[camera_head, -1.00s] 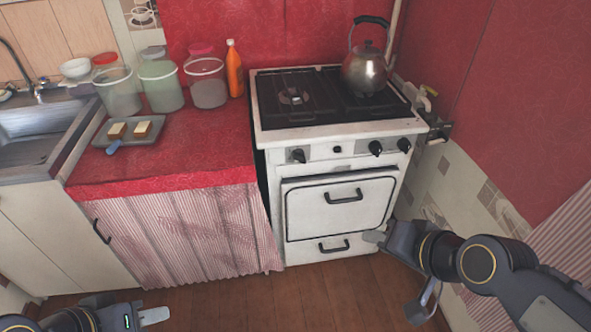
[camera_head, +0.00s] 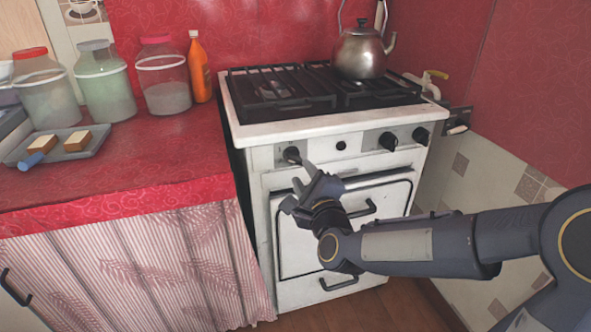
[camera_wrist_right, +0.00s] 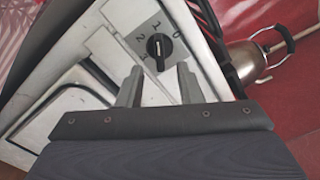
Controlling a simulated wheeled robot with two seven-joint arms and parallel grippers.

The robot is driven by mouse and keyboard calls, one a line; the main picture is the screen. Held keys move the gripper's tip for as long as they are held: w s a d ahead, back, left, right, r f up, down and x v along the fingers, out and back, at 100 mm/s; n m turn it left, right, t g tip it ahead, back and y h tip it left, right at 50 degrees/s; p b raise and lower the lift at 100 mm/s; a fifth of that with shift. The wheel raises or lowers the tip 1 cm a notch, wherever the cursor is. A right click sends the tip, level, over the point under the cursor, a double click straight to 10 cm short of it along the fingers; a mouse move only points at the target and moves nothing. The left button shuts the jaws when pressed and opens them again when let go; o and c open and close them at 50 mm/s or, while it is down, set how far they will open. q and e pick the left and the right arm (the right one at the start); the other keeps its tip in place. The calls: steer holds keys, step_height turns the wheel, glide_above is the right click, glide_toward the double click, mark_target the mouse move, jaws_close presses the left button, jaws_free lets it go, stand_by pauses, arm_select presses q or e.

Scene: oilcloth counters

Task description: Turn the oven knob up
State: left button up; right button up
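The white stove (camera_head: 300,130) stands against the red wall, with black knobs along its front panel. The left knob (camera_head: 291,155) is just beyond my right gripper (camera_head: 296,180) in the head view. In the right wrist view the black knob (camera_wrist_right: 158,47) shows on a grey plate with numbers around it, its pale pointer line near vertical in the picture. My right gripper's two fingers (camera_wrist_right: 158,85) are apart, with the knob ahead between them and a gap left to it. My left gripper is out of view.
A kettle (camera_head: 361,52) stands on the stove top. To the left, a red counter (camera_head: 150,160) holds jars, an orange bottle (camera_head: 198,68) and a tray (camera_head: 93,147).

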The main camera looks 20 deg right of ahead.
mark_target(296, 163)
steer(key=w, duration=0.5)
steer(key=shift+c, duration=0.2)
jaws_close()
